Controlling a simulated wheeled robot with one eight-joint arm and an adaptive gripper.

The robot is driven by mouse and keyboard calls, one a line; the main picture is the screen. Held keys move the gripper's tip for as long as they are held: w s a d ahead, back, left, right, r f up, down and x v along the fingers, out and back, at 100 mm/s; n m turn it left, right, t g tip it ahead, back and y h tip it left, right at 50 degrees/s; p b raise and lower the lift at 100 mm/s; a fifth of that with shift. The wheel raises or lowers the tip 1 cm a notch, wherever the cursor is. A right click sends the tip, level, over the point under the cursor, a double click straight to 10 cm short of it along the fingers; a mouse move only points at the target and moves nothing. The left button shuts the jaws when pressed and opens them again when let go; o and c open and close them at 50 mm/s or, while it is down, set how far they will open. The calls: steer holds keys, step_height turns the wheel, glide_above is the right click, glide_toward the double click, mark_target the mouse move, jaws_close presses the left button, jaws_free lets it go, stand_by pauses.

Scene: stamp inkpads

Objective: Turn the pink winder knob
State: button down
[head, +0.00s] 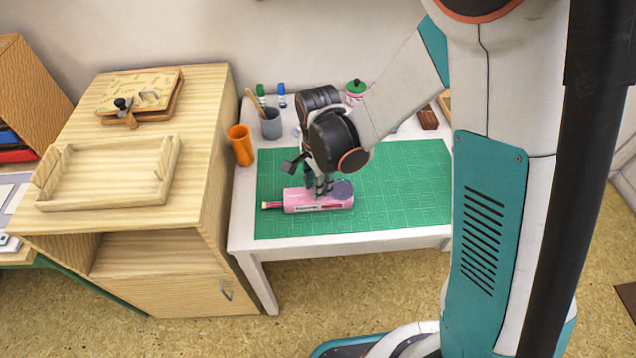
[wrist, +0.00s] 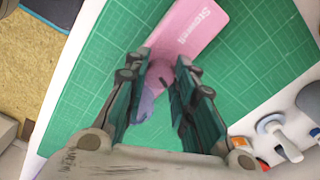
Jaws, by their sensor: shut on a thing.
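A pink case (head: 300,203) lies on the green mat, with a purple round part (head: 343,190) at its right end. The case also shows in the wrist view (wrist: 190,28), with white lettering. My gripper (head: 322,186) points down at the case from above. In the wrist view my gripper (wrist: 165,88) has its two fingers on either side of the pink winder knob (wrist: 159,76), shut on it. The fingers hide part of the knob. A purple piece (wrist: 146,104) shows just below it between the fingers.
The green cutting mat (head: 400,205) covers much of the white table (head: 243,215). An orange cup (head: 241,146) and a grey cup (head: 271,126) stand at the back left. A wooden cabinet (head: 205,180) adjoins the table's left. The mat's right side is clear.

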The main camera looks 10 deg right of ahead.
steer(key=c, duration=1.3)
jaws_free()
step_height(320, 180, up, 12)
